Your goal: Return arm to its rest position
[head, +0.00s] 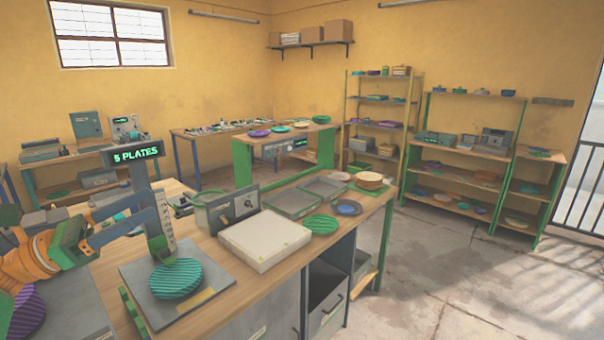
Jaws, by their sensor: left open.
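My left arm comes in from the left, and its gripper (140,215) is open beside the upright post of the plate station. A stack of teal ribbed plates (178,279) lies on a grey square platform (205,300), below and to the right of the gripper. The gripper is apart from the stack. A display (136,153) above the post reads "5 PLATES" in green. A purple ribbed plate (27,312) shows at the lower left, partly hidden by my arm. My right gripper is out of view.
A pale flat box (264,240), a grey control box (234,207) and grey trays (291,202) stand on the bench to the right. A green plate (320,224) and a blue one (348,207) lie beyond. Shelves line the back wall. Floor at right is clear.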

